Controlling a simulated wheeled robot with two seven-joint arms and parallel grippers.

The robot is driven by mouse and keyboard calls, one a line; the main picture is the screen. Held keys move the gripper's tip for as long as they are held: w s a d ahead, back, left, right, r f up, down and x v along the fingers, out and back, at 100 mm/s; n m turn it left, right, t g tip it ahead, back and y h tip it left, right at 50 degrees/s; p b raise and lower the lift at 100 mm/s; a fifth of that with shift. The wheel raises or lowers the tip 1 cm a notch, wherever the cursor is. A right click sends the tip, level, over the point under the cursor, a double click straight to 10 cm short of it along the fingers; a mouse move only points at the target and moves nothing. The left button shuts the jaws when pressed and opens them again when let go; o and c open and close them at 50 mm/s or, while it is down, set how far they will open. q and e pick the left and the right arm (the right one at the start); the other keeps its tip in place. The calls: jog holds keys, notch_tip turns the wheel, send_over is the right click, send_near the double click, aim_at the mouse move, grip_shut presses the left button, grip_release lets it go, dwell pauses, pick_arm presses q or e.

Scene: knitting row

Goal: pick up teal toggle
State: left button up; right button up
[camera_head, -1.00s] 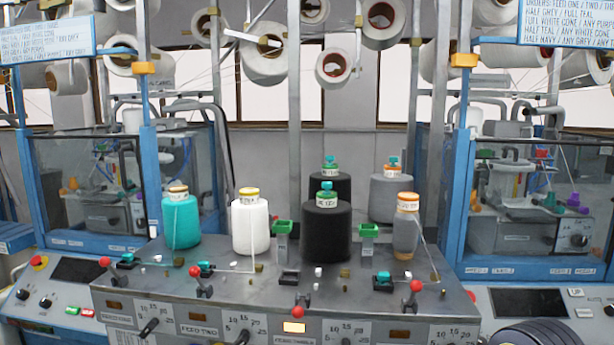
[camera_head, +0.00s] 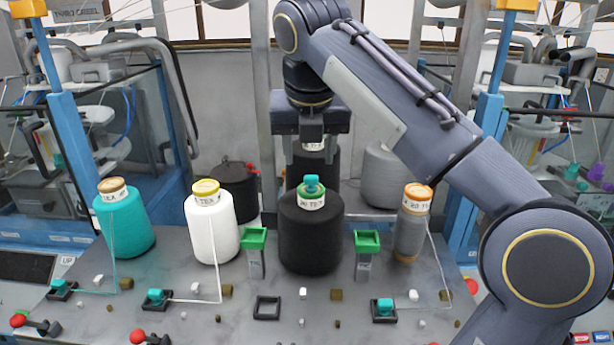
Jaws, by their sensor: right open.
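Teal toggles sit in small black square holders on the grey panel: one at the left (camera_head: 60,287), one left of centre (camera_head: 157,297) and one at the right (camera_head: 385,306). Another teal piece (camera_head: 313,183) stands on top of the front black cone (camera_head: 311,235). A square black holder (camera_head: 267,307) in the middle is empty. My right gripper (camera_head: 312,137) is open and hangs behind and above the front black cone, in front of the rear black cone (camera_head: 314,165). It hides the rear cone's top. My left gripper is out of view.
A teal cone (camera_head: 125,220), a white cone (camera_head: 212,230) and a grey cone (camera_head: 410,235) stand around the black one. Two green-topped posts (camera_head: 254,240) (camera_head: 367,242) flank it. Red-knobbed levers (camera_head: 137,336) line the front left. My right arm covers the right side.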

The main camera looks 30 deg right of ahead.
aim_at(311, 176)
jog(key=shift+x, duration=2.7)
jog(key=shift+s+d, duration=0.15)
jog(key=shift+d, duration=0.05)
jog(key=shift+c, duration=0.3)
jog(key=c, duration=0.8)
